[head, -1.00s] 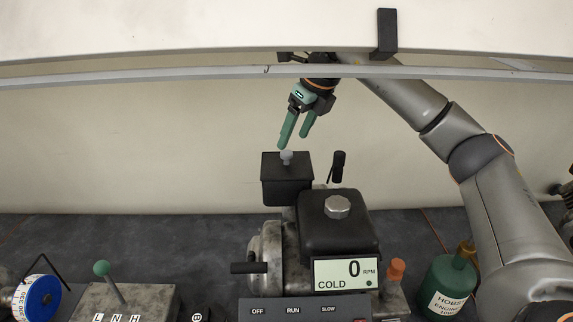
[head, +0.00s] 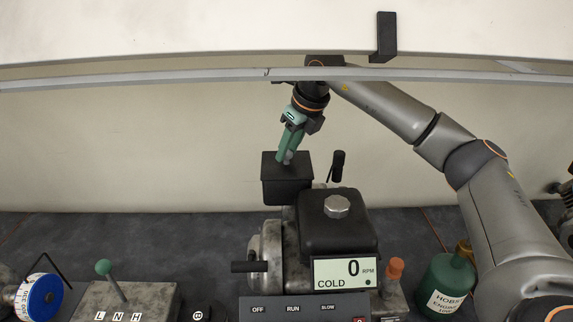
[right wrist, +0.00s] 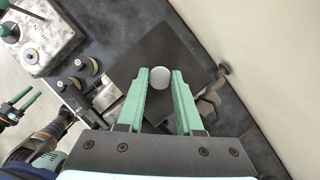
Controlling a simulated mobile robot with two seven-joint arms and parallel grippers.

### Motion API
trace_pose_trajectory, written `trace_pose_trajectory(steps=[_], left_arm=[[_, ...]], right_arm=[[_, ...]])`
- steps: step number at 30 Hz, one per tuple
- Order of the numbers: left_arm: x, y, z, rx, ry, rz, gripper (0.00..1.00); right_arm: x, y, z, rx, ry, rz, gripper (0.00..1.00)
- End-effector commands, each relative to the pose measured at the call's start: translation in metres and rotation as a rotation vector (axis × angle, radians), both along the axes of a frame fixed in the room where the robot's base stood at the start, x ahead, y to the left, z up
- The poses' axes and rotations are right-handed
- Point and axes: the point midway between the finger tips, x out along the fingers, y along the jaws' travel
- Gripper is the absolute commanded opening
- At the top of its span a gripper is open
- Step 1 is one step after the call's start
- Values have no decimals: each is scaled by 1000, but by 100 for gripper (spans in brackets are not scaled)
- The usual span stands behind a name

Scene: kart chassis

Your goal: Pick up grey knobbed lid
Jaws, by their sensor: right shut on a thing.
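The lid shows as a dark square plate (right wrist: 180,45) with a round pale grey knob (right wrist: 160,77) in the right wrist view. In the head view it tops the black box (head: 287,186) at the back of the engine, and the knob (head: 288,157) is partly hidden by my fingers. My right gripper (head: 285,160) points down from above, its green fingers shut on the knob. In the right wrist view a fingertip lies on each side of the knob (right wrist: 161,78). My left gripper (right wrist: 28,100) shows at the left edge there, fingers apart and empty.
A black tank with a silver cap (head: 336,206) and an RPM display (head: 345,272) stand in front of the box. A black lever (head: 337,166) rises close to its right. A green bottle (head: 444,284) stands at right. A pale wall is behind.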

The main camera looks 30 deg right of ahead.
Motion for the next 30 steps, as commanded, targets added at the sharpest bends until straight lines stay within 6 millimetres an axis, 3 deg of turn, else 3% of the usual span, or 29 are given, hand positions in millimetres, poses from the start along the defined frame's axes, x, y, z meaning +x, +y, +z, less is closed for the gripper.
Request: trace_pose_trajectory(steps=[1, 6, 20, 23, 30], left_arm=[[0, 0, 0, 0, 0, 0, 50], [0, 0, 0, 1, 0, -1, 50], [0, 0, 0, 1, -1, -1, 50], [0, 0, 0, 1, -1, -1, 50], [0, 0, -1, 1, -1, -1, 50]], right_arm=[[0, 0, 0, 0, -1, 0, 19], [0, 0, 0, 0, -1, 0, 0], [0, 0, 4, 1, -3, 0, 0], [1, 0, 15, 2, -5, -1, 0], [1, 1, 64, 2, -7, 1, 0]])
